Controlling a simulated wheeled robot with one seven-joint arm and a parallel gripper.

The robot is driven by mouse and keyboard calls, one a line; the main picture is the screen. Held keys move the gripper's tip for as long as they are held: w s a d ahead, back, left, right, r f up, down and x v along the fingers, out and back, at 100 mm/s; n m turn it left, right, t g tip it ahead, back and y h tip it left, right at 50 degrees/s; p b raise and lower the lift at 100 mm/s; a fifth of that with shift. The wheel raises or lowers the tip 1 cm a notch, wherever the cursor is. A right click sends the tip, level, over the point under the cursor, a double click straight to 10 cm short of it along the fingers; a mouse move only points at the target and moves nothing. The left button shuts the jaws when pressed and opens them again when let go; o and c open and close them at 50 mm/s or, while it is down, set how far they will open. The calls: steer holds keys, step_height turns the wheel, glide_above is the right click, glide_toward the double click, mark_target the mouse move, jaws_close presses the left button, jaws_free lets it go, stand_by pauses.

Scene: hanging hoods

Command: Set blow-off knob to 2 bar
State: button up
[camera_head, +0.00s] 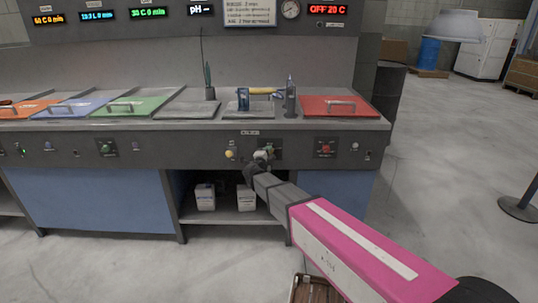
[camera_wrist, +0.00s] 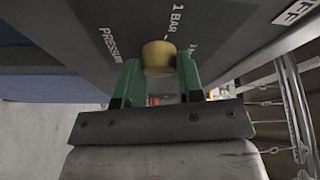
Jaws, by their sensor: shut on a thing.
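A round brass-coloured knob (camera_wrist: 158,55) stands on the dark panel in the wrist view. The printed words "1 BAR" and "PRESSURE" are beside it. My gripper (camera_wrist: 158,68) has its green fingers on both sides of the knob and is shut on it. The knob's pointer is not visible, so its setting cannot be read.
A yellow knob (camera_head: 229,154) is just left of my gripper, and a red knob (camera_head: 326,149) is farther right. Colored lids (camera_head: 340,106) lie on the bench top. White canisters (camera_head: 205,197) stand on the shelf below. Open floor lies to the right.

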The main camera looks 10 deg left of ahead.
steer(key=shift+f+m, duration=0.1)
steer(key=shift+m, duration=0.4)
steer(key=shift+d, duration=0.1)
steer(key=o, duration=0.9)
steer(key=s+a, duration=0.1)
steer(key=s, duration=0.9)
steer(key=shift+s+a, duration=0.35)
steer(key=shift+a, duration=0.05)
steer(key=shift+f, duration=0.1)
